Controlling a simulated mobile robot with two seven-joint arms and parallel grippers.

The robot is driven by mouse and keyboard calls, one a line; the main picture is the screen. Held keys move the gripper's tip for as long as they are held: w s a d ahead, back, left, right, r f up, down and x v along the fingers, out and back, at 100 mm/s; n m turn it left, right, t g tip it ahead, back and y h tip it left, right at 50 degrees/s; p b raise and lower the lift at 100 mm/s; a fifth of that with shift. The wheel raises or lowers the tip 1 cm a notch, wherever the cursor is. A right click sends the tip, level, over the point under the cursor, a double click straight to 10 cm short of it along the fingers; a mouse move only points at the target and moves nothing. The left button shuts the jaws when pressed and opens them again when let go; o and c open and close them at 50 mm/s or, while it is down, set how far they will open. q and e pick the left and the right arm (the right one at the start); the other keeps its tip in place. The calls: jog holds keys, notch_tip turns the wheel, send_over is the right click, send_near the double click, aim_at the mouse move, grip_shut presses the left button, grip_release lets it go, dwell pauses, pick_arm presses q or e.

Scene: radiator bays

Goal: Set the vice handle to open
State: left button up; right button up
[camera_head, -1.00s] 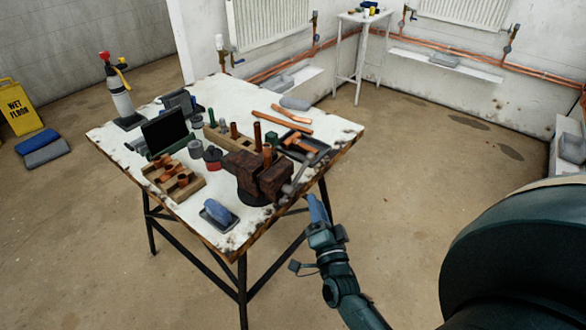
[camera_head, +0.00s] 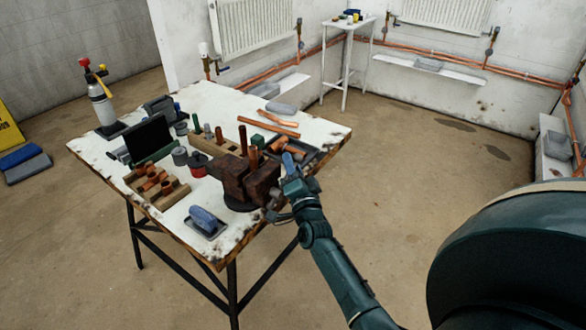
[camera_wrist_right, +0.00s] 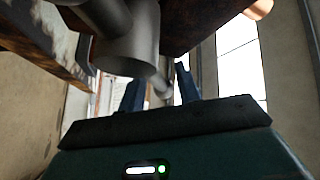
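The vice (camera_head: 245,180) is a rusty brown block on a round dark base at the table's near right edge. My right gripper (camera_head: 290,162) is beside the vice's right side, and its blue fingers partly overlap the things behind it. In the right wrist view the two fingers (camera_wrist_right: 160,88) stand apart. A thick grey metal cylinder (camera_wrist_right: 130,45), apparently part of the vice's screw and handle, is just ahead and left. A thinner grey bar shows between the fingers; I cannot tell whether they touch it. My arm hides most of the handle in the head view. My left gripper is not in view.
The worn white table (camera_head: 225,100) also holds a wooden block with copper fittings (camera_head: 157,187), a dark upright panel (camera_head: 149,137), a blue-handled float (camera_head: 204,221) and copper pipes (camera_head: 277,131). The floor right of the table is clear.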

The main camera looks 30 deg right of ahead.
grip_shut()
dwell(0.3)
jog(key=shift+d+r, duration=0.1)
